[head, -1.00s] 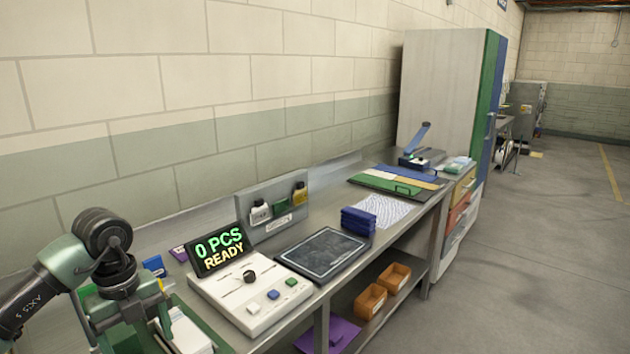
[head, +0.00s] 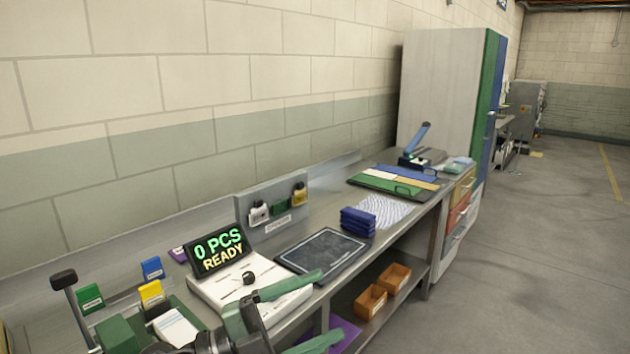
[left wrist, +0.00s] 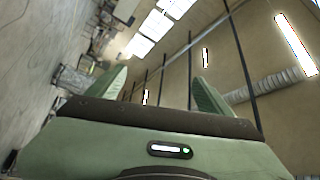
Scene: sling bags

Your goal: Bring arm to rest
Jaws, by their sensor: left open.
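My left gripper (head: 303,312) is at the bottom middle of the head view, low in front of the bench's front edge. Its two green fingers are spread apart and point to the right, with nothing between them. They also show apart and empty in the left wrist view (left wrist: 160,92), against the far wall and ceiling. The gripper hides the front part of the white counting device (head: 225,287). My right gripper is not in view.
The steel bench (head: 330,288) runs along the wall. It carries a display (head: 217,250), a dark tray (head: 322,250), blue stacked items (head: 357,221) and green folders (head: 385,182). Orange bins (head: 370,301) sit on the lower shelf. Open floor (head: 540,270) lies to the right.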

